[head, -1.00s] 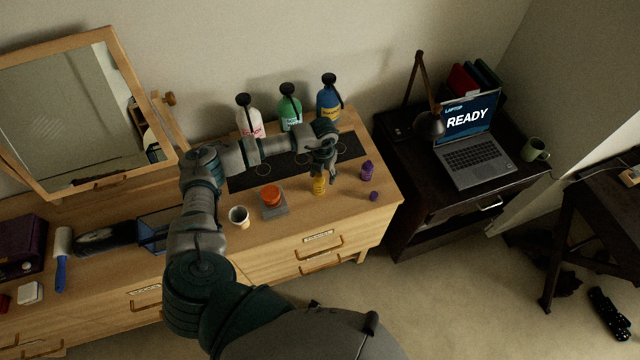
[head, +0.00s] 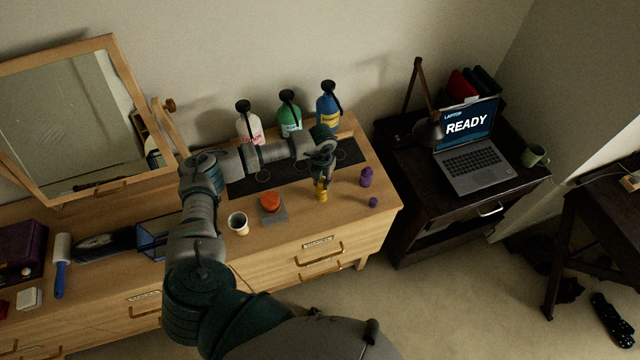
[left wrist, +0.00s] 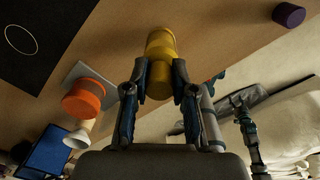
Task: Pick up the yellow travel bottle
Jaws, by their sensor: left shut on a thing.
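The yellow travel bottle (head: 321,195) stands on the wooden dresser top near its front right part. My left gripper (head: 321,180) reaches down onto it from above and is shut on it. In the left wrist view the yellow bottle (left wrist: 160,58) sits between the two fingers of my left gripper (left wrist: 160,85). The bottle's upper part is partly hidden by the fingers in the head view. I cannot tell whether its base still touches the dresser. My right gripper is not in view.
A purple bottle (head: 366,177) and its small purple cap (head: 373,202) are just right of the yellow bottle. An orange thing (head: 271,201) on a grey square and a white cup (head: 238,222) are to the left. Pump bottles (head: 290,112) stand behind.

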